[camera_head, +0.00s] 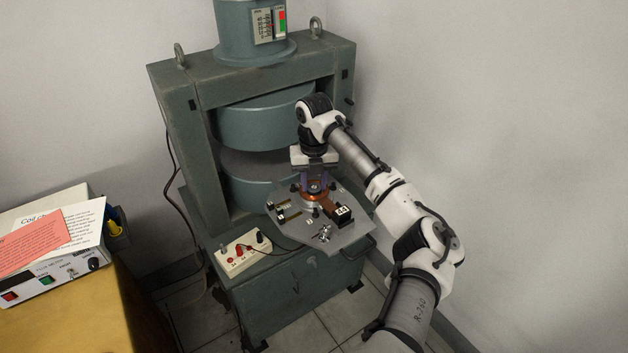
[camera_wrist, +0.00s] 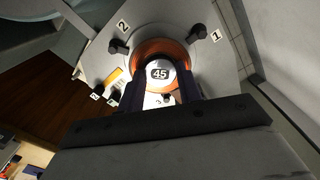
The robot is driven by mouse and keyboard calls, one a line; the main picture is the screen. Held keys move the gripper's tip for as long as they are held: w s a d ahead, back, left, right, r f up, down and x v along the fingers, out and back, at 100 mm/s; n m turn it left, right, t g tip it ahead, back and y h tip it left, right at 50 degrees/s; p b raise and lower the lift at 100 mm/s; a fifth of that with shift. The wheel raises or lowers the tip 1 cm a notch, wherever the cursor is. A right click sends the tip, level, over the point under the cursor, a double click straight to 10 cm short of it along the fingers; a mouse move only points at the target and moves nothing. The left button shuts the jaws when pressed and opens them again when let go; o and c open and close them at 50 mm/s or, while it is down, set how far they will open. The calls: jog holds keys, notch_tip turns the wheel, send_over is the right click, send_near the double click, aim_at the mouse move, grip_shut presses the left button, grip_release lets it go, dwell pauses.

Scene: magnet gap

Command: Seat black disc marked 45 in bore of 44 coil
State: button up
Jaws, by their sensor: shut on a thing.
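My gripper (camera_head: 314,181) points down over the tilted-looking grey plate, and its dark fingers show in the wrist view (camera_wrist: 160,82). The orange-copper coil (camera_head: 313,197) sits on the plate under the gripper. In the wrist view the coil (camera_wrist: 150,48) rings the disc, and the disc appears within the ring's outline. How deep the disc sits is hidden by the fingers. I cannot read a 44 on the coil.
The green magnet's upper pole (camera_head: 262,124) and frame stand close behind.

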aim_at(314, 188)
jog(key=shift+s+f, duration=0.15)
jog(key=shift+f, duration=0.35)
jog(key=o, duration=0.9)
jog(key=shift+f, duration=0.1)
jog(key=shift+r, duration=0.6)
notch_tip(314, 188, up, 12)
jog(key=shift+r+b, duration=0.15)
jog(key=shift+b, duration=0.35)
